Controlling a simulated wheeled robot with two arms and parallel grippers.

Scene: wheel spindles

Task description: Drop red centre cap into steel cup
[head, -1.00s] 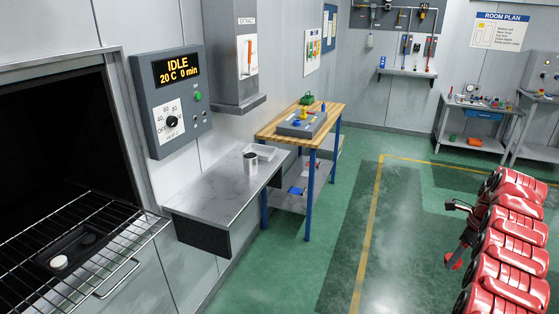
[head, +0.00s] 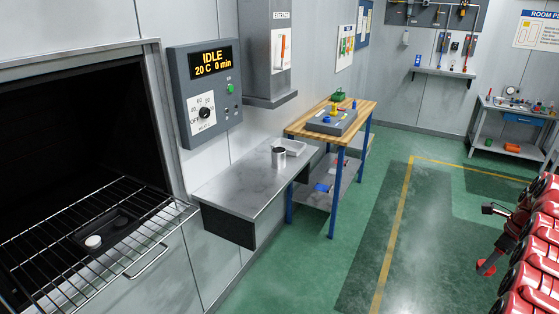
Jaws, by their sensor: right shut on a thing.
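The steel cup (head: 278,158) stands upright on the grey metal shelf, in the middle of the head view. My right gripper (head: 488,261) is at the right of the head view, pointing down and well apart from the cup. It is shut on a small red piece, which looks like the red centre cap (head: 485,268), held in the air over the green floor. The fingers are small and partly hidden by the wrist. My left gripper is not in view.
The grey shelf (head: 235,187) has a clear front, with a pale tray (head: 293,147) behind the cup. A wire rack (head: 150,238) sticks out of the open oven, bearing a black tray with a white cap (head: 93,241). A wooden-topped workbench (head: 358,119) stands beyond. Green floor is free between.

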